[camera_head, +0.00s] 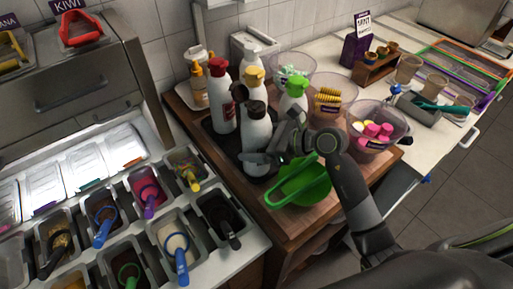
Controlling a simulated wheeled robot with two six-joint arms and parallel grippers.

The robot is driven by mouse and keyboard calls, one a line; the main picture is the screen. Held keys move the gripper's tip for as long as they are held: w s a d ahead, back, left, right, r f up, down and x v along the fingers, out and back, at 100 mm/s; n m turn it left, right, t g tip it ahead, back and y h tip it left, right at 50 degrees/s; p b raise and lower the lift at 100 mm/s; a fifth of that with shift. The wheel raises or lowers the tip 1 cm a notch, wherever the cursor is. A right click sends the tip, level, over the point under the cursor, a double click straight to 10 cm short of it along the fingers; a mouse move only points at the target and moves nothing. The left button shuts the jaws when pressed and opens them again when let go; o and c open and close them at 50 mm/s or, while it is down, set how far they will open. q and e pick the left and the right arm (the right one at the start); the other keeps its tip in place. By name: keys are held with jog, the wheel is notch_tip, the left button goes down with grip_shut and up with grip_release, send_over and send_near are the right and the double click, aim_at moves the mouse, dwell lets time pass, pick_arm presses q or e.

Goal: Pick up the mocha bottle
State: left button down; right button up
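Several white squeeze bottles stand on a dark tray. The nearest has a dark brown or black cap (256,112); it looks like the mocha bottle, but no label is readable. My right gripper (267,145) reaches in from the right at this bottle's lower part. Its fingers are spread, one in front of the bottle and one at its right side. I cannot see clear contact on both sides. The bottle stands upright. My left gripper is not in view.
Close by stand a red-capped bottle (223,104), a yellow-capped bottle (255,84) and a green-capped bottle (292,100). A green bowl (300,187) lies just below my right gripper. Clear bowls (378,122) stand right. Topping bins (148,197) fill the left counter.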

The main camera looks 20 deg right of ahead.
aim_at(257, 111)
jog(key=c, duration=0.7)
jog(key=shift+r, duration=0.15)
jog(key=shift+c, duration=0.5)
jog(key=shift+o, duration=1.4)
notch_tip(257, 111, up, 9)
jog(key=shift+w+f+b, duration=0.1)
jog(key=shift+b, duration=0.65)
jog(key=shift+r, duration=0.55)
jog(key=shift+c, duration=1.4)
jog(key=shift+r+p, duration=2.3)
jog(key=shift+r, duration=1.25)
